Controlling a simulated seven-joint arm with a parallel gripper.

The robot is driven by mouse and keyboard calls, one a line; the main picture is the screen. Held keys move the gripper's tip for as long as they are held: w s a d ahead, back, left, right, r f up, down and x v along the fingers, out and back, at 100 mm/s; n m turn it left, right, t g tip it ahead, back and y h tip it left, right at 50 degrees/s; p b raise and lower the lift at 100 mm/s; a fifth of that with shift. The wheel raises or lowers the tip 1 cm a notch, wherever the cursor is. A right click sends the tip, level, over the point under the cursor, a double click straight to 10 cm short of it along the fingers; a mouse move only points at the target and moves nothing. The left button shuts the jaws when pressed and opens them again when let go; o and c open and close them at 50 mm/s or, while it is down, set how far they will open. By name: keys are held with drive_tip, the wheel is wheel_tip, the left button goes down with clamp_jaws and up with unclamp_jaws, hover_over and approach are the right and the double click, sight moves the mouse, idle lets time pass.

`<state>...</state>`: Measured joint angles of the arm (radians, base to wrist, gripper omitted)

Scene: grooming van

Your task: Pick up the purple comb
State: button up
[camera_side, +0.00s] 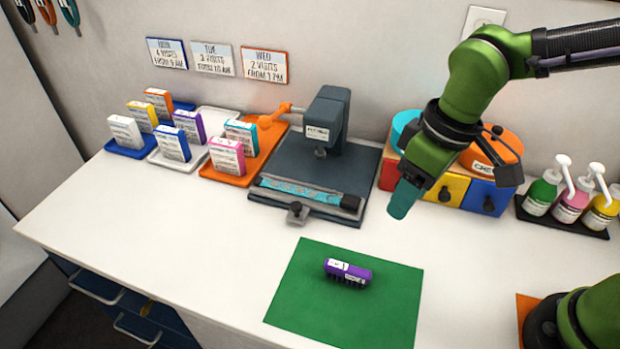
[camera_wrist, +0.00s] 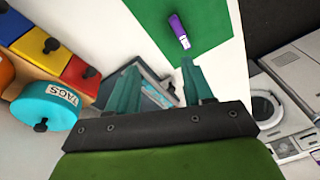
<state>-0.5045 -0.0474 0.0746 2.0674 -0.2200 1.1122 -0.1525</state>
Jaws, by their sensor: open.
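The purple comb (camera_side: 347,273) lies on the green mat (camera_side: 300,312) with its teeth toward the front and a white label on its left part. It also shows in the wrist view (camera_wrist: 177,26), on the green mat (camera_wrist: 218,48), beyond the fingertips. My gripper (camera_side: 401,205) is above the counter, up and to the right of the comb and well apart from it. In the wrist view its two teal fingers (camera_wrist: 160,80) are spread with nothing held between them. The side view shows the fingers nearly edge-on.
A grey press-like machine (camera_side: 325,135) stands behind the mat. Coloured drawers (camera_side: 450,188) and pump bottles (camera_side: 572,201) are at the back right. The white counter around the mat is clear.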

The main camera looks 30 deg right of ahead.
sight(354, 269)
drive_tip(key=a+f+n+g+h, duration=0.1)
drive_tip(key=a+f+n+h, duration=0.1)
drive_tip(key=a+n, duration=0.3)
drive_tip(key=shift+m, duration=0.4)
drive_tip(key=f, duration=0.3)
drive_tip(key=a+f, duration=0.1)
drive_tip(key=f, duration=0.3)
drive_tip(key=w+f, duration=0.1)
drive_tip(key=f, duration=0.2)
drive_tip(key=shift+a+f, duration=0.2)
drive_tip(key=shift+f, duration=0.1)
drive_tip(key=shift+w+a+f, duration=0.1)
drive_tip(key=shift+f, duration=1.35)
drive_tip(key=shift+w+a+f, duration=0.1)
drive_tip(key=shift+f, duration=1.3)
clamp_jaws()
drive_tip(key=shift+r, duration=0.15)
